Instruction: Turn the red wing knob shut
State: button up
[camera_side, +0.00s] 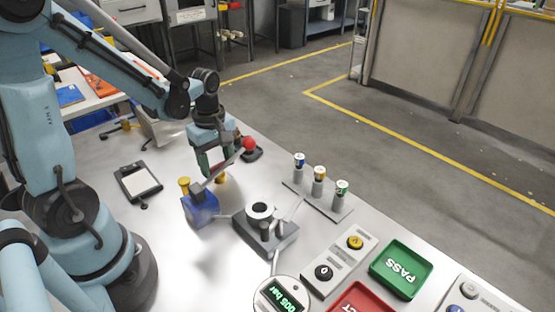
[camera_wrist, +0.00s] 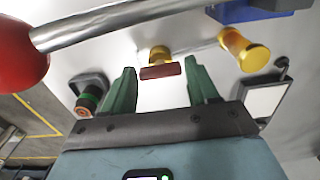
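In the wrist view a small dark red bar (camera_wrist: 161,72), which looks like the red wing knob, lies between my fingertips. A yellow post (camera_wrist: 159,53) shows just beyond it. My gripper (camera_wrist: 161,78) has its two green fingers apart, with a gap on each side of the red bar. In the side view my gripper (camera_side: 211,165) points down over the bench, behind a silver lever. The red wing cannot be made out clearly there. Its depth relative to my fingertips is hard to tell.
A silver lever with a red ball (camera_side: 249,143) slants close in front of my gripper from a blue block (camera_side: 201,208). Another yellow knob (camera_side: 183,184) stands by that block.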

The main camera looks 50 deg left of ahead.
jog(key=c, duration=0.6)
jog(key=shift+c, duration=0.2)
jog(key=shift+m, duration=0.3)
jog(key=m, duration=0.3)
jog(key=shift+m, duration=0.4)
jog(key=m, duration=0.9)
jog(key=shift+m, duration=2.3)
